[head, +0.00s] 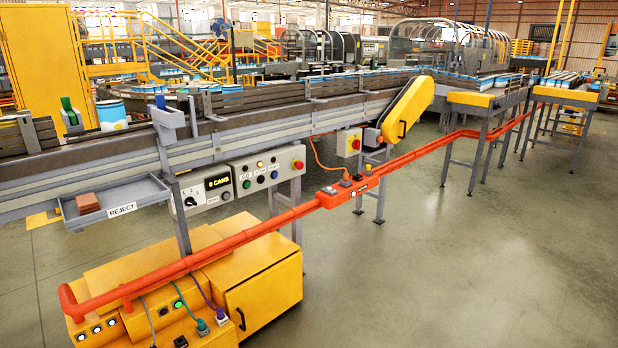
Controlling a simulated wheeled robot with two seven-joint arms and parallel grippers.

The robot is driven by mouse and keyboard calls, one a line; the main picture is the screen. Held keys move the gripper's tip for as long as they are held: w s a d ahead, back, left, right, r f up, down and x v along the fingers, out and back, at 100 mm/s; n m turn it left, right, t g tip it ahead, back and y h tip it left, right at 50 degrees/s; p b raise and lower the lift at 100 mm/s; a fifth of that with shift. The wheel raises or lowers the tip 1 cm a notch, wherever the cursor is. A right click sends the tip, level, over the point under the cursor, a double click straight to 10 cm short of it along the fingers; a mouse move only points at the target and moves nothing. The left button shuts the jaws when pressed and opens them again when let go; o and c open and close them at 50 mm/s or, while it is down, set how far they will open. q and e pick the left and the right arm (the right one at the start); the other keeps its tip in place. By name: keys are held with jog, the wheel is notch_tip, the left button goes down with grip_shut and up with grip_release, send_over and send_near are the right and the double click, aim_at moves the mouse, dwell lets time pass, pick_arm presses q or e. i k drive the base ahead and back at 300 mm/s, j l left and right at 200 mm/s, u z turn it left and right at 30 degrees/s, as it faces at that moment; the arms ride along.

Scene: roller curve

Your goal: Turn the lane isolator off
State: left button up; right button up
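No part is clearly labelled as the lane isolator. A grey box with a white plate holds a black rotary knob (190,201) below the conveyor at left; its markings are too small to read, so I cannot tell its setting. A small box farther right carries a red knob (355,144) on a yellow face; I cannot tell whether it is a rotary switch or a push button. Neither of my grippers is in view.
A counter display (218,184) reads "8 CANS" beside a button panel (267,168) with a red button (298,164). A reject tray (118,200) holds brown blocks. An orange rail (225,246) and yellow cabinet (262,290) stand in front. Floor at right is clear.

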aim_at(357, 145)
jog(key=i+z, duration=0.1)
jog(key=i, duration=0.4)
jog(key=i+j+z, duration=0.15)
jog(key=i, duration=0.35)
jog(key=i+j+z, duration=0.1)
jog(key=i, duration=0.45)
jog(key=i+j+z, duration=0.1)
jog(key=i, duration=0.4)
jog(key=i+j+z, duration=0.1)
jog(key=i+j, duration=0.2)
jog(key=i, duration=0.15)
jog(key=i+l+z, duration=0.35)
jog(key=i, duration=0.15)
jog(key=i+z, duration=0.4)
jog(key=i, duration=0.15)
jog(key=i+l, duration=0.1)
jog(key=i, duration=0.55)
jog(key=i+l+z, duration=0.1)
jog(key=i, duration=0.55)
jog(key=i+u, duration=0.4)
jog(key=i+l+u, duration=0.15)
jog(key=u, duration=0.25)
jog(key=i+l+u, duration=0.25)
jog(key=u, duration=0.2)
